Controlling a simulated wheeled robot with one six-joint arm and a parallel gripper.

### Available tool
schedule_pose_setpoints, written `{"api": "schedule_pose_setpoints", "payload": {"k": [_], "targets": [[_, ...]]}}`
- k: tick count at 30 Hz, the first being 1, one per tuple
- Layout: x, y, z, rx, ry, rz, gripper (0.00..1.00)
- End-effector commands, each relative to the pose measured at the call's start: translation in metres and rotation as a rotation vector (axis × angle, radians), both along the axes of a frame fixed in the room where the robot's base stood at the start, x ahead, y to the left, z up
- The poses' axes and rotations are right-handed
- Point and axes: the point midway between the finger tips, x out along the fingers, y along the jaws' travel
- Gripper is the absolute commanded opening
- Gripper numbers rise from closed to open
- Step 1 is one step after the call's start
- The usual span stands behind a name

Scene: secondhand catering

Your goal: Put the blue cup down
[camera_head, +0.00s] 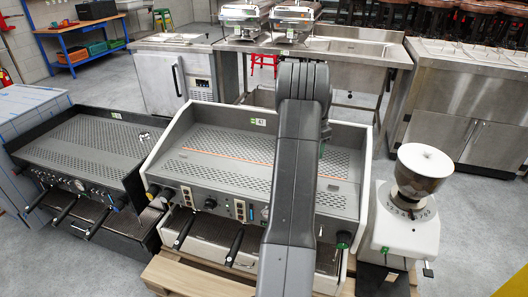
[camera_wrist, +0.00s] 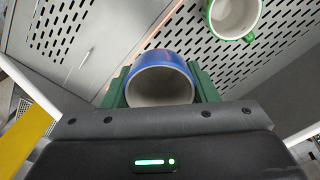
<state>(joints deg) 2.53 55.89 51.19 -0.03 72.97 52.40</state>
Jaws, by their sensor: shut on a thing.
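The blue cup (camera_wrist: 160,59) is in the wrist view, its pale open mouth facing the camera. My gripper (camera_wrist: 160,82) is shut on it, with one green finger on each side. Behind the cup is the perforated metal top of the middle espresso machine (camera_head: 240,147). I cannot tell whether the cup touches that top. In the camera_head view my arm hides the cup and nearly all of my gripper.
A green cup (camera_wrist: 235,18) with a white inside is on the perforated top, up and right of the blue cup. Another espresso machine (camera_head: 85,140) stands at left, a coffee grinder (camera_head: 405,220) at right. A steel sink table (camera_head: 345,55) is behind.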

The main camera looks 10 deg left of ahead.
Motion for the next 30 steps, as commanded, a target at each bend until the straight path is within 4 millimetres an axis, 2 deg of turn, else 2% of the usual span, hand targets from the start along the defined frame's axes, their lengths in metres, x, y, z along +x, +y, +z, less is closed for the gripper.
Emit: {"api": "schedule_pose_setpoints", "payload": {"k": [1,6,12,14,19,26,30], "targets": [[0.011,-0.011,0.003,0.000,-0.004,-0.073,0.29],[0.032,-0.039,0.018,0.000,-0.004,-0.282,0.29],[0.041,-0.055,0.026,0.000,-0.001,-0.404,0.29],[0.041,-0.056,0.021,0.000,0.001,-0.417,0.29],[0.041,-0.057,-0.007,0.000,0.004,-0.423,0.29],[0.042,-0.057,-0.026,0.000,0.000,-0.421,0.29],[0.041,-0.057,-0.047,-0.001,0.002,-0.420,0.29]]}}
